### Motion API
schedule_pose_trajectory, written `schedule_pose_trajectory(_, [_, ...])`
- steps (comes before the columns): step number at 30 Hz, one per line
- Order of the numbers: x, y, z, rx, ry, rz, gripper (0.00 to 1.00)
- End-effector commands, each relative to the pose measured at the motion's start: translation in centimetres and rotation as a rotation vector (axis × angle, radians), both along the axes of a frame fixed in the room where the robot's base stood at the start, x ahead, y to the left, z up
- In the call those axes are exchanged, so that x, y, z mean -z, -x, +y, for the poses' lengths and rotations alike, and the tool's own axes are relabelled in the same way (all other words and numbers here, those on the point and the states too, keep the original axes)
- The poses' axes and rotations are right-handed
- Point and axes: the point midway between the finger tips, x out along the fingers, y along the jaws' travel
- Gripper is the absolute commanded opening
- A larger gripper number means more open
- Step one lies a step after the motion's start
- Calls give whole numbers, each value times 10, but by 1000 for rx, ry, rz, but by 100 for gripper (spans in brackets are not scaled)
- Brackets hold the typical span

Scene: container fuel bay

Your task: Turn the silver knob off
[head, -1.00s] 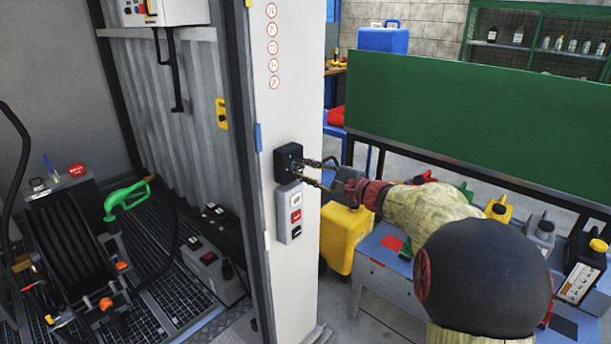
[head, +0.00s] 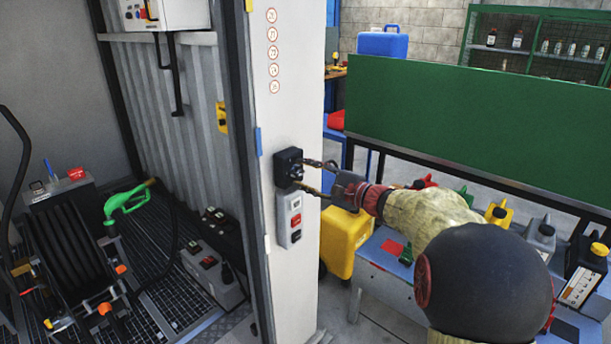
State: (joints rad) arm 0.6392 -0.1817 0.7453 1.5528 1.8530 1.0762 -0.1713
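The silver knob (head: 296,172) sits on the front of a black box (head: 287,160) fixed to the white post. It looks small and partly dark, and its exact turn angle is hard to read. My gripper (head: 301,172) reaches in from the right, level with the knob. Its two thin fingers are spread, one above and one below the knob, with a gap between them. The fingertips are close to the right side of the box face. Whether a finger touches the knob or box cannot be told.
A grey switch panel (head: 289,218) with a red switch is just below the box. A yellow can (head: 346,240) stands behind the post at the right. A green panel (head: 460,120) stands farther right. A green fuel nozzle (head: 125,200) is at the left.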

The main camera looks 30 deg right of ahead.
Motion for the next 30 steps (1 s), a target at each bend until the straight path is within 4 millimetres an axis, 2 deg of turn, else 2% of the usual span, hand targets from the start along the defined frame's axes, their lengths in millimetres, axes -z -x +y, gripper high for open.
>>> schedule_pose_trajectory(5, [-1,14,-7,4,0,0,40])
schedule_pose_trajectory(18, [-4,92,-37,4,0,0,40])
schedule_pose_trajectory(24, [-4,109,-42,1,0,0,40])
schedule_pose_trajectory(30, [-4,112,-43,0,0,0,40])
